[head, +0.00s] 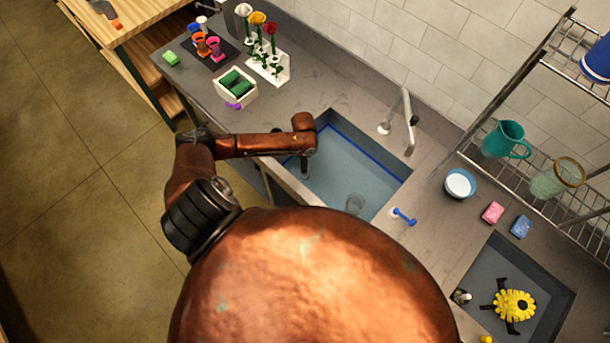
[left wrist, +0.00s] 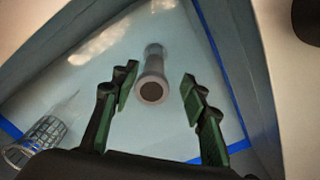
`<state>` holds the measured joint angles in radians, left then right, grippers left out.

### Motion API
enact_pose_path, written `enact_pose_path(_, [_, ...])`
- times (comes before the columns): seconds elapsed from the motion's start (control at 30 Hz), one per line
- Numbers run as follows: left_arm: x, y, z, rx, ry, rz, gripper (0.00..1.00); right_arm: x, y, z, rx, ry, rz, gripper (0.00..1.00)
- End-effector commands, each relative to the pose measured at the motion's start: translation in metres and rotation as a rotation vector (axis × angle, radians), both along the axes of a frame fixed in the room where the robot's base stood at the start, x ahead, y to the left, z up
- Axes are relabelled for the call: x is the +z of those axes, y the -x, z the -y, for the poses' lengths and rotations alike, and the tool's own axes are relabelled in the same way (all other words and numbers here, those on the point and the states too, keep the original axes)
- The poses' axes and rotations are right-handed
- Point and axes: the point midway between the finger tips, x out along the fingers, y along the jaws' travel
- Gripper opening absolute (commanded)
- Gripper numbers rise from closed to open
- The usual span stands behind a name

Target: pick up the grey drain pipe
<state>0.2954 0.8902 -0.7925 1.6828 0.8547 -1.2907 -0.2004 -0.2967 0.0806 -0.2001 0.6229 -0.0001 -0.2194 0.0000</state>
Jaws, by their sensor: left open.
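The grey drain pipe (left wrist: 151,72) shows in the left wrist view as a short grey tube with a dark round end facing the camera, in the water-filled sink basin. My left gripper (left wrist: 158,82) is open, its green-padded fingers on either side of the pipe in that view, with gaps to both. Whether the fingers are level with the pipe or above it I cannot tell. In the head view my left gripper (head: 304,168) reaches down at the left side of the sink (head: 338,170); I cannot make out the pipe there. My right gripper is not in view.
A clear mesh-like cup (head: 355,204) sits in the basin, also in the left wrist view (left wrist: 38,143). A faucet (head: 404,118) stands behind. A blue-and-white tool (head: 403,216) lies on the right rim.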

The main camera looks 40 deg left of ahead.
Motion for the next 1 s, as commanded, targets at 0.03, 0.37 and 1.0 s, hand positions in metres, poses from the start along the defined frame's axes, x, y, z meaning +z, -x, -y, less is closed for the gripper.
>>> enact_pose_path(0.03, [-0.006, 0.000, 0.000, 0.000, -0.001, -0.002, 0.41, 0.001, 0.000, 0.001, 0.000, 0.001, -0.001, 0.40])
enact_pose_path(0.37, [-0.046, 0.004, 0.009, -0.001, 0.001, -0.002, 0.41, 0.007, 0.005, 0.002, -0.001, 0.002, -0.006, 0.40])
enact_pose_path(1.0, [-0.065, 0.003, 0.007, -0.002, 0.000, 0.000, 0.27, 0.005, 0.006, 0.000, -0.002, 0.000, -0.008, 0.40])
